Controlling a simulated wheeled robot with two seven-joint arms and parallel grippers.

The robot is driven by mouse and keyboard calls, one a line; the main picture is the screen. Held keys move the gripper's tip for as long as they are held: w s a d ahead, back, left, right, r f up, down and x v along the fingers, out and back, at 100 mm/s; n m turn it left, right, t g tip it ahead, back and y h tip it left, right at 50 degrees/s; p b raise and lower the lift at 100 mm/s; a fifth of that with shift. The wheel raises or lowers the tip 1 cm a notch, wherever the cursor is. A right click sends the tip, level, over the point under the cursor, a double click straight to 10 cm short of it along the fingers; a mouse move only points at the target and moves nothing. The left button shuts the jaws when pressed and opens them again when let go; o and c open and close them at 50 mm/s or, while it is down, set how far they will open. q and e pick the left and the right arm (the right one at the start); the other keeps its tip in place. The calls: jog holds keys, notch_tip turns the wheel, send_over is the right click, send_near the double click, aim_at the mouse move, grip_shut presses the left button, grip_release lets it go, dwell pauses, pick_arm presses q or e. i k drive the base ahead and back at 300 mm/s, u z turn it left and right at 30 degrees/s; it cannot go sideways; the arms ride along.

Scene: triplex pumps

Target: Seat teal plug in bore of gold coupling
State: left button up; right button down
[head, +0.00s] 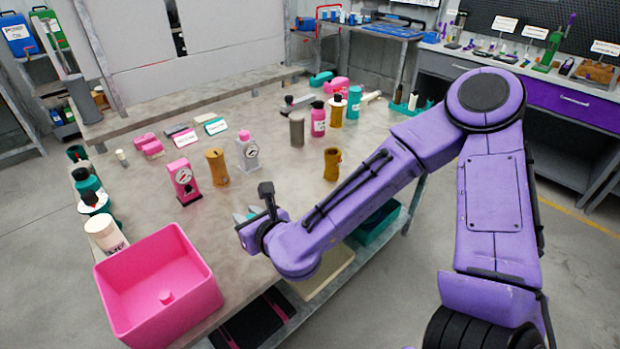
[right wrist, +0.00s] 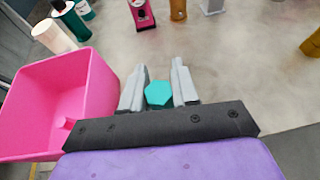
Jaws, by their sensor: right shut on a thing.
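My right gripper (head: 245,215) is over the front part of the workbench, shut on the teal plug. In the right wrist view the plug (right wrist: 159,94) shows as a teal hexagonal end between the two grey fingers (right wrist: 159,88). In the head view it is mostly hidden by the wrist. A gold coupling (head: 332,163) stands upright to the right of the gripper, apart from it, with a dark opening on top. Another gold cylinder (head: 217,167) stands behind and left of the gripper. I cannot tell which one the task means. My left gripper is not in view.
A pink bin (head: 158,284) with a small pink piece inside stands at the front left. A pink gauge block (head: 184,181) and a grey gauge stand (head: 248,150) flank the left gold cylinder. Bottles line the left edge. The bench middle is mostly clear.

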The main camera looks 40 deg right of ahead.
aim_at(331, 172)
jog(key=k, duration=0.45)
jog(key=z, duration=2.45)
jog(key=i, duration=2.1)
jog(key=u, duration=3.65)
